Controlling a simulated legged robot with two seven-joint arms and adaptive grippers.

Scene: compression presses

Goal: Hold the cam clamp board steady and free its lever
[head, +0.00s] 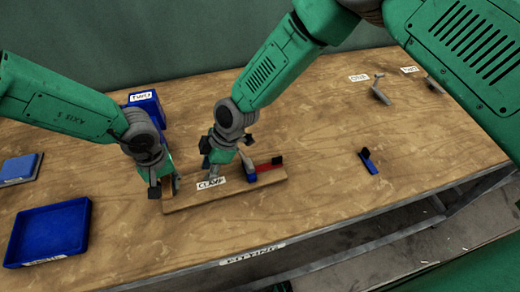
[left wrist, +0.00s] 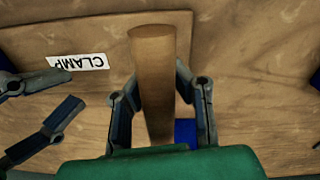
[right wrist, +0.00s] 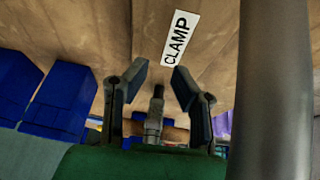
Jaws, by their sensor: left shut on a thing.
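The cam clamp board (head: 225,200) is a long wooden plank labelled CLAMP, lying on the bench. My left gripper (head: 164,184) is shut on a round wooden post (left wrist: 152,75) at the board's left end. My right gripper (head: 222,168) is above the board, between label and clamp; its fingers (right wrist: 158,80) are apart and empty. A thick dark grey bar (right wrist: 275,90) stands close on the right in the right wrist view, perhaps the lever; the right gripper partly hides this in the head view.
A blue tray (head: 50,257) and a blue pad (head: 20,168) lie at left. A blue bin (head: 148,106) stands behind my left gripper. A small blue and black piece (head: 368,160) lies at right, with grey parts (head: 380,93) farther back. The front edge is close to the board.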

